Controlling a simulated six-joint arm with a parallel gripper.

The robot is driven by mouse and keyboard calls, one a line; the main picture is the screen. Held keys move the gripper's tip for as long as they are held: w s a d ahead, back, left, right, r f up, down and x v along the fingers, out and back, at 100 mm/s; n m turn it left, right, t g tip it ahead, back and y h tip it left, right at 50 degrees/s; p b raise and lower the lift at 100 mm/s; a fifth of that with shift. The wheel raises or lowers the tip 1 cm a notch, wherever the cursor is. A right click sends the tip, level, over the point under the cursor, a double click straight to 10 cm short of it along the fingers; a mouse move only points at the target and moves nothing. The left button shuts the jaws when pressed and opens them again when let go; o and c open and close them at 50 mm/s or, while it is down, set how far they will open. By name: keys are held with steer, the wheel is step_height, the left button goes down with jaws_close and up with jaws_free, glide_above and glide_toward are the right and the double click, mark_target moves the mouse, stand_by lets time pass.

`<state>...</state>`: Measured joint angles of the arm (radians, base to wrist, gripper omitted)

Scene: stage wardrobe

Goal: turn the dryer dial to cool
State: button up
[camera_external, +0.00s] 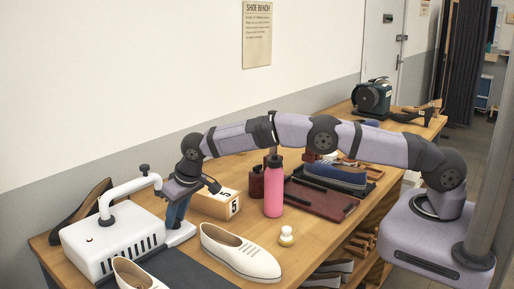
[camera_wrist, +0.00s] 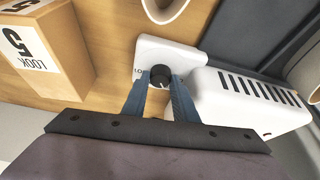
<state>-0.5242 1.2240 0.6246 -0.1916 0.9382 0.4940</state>
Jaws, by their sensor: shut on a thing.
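The dryer (camera_external: 112,242) is a white box with dark vent slots and a bent white pipe, at the left end of the bench. In the wrist view its white body (camera_wrist: 250,100) lies at the right, joined to a smaller white panel (camera_wrist: 165,50). A black round dial (camera_wrist: 160,74) sits on that panel, with a small pale mark and part of a label beside it. My gripper (camera_wrist: 160,85) has its blue fingers on both sides of the dial, shut on it. In the external view my gripper (camera_external: 174,222) points down beside the dryer; the dial is hidden there.
A wooden block marked 5 (camera_external: 216,203) stands close to my gripper. White shoes (camera_external: 240,254), a small cream jar (camera_external: 286,236) and a pink bottle (camera_external: 274,190) stand to the right. A dark red tray (camera_external: 318,204) lies farther right. A dark mat (camera_external: 180,272) lies in front of the dryer.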

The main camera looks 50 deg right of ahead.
steer(key=shift+a+m+h+p, duration=0.1)
steer(key=shift+m+h+p, duration=0.2)
steer(key=shift+m, duration=0.9)
steer(key=o, duration=1)
steer(key=shift+o, duration=0.2)
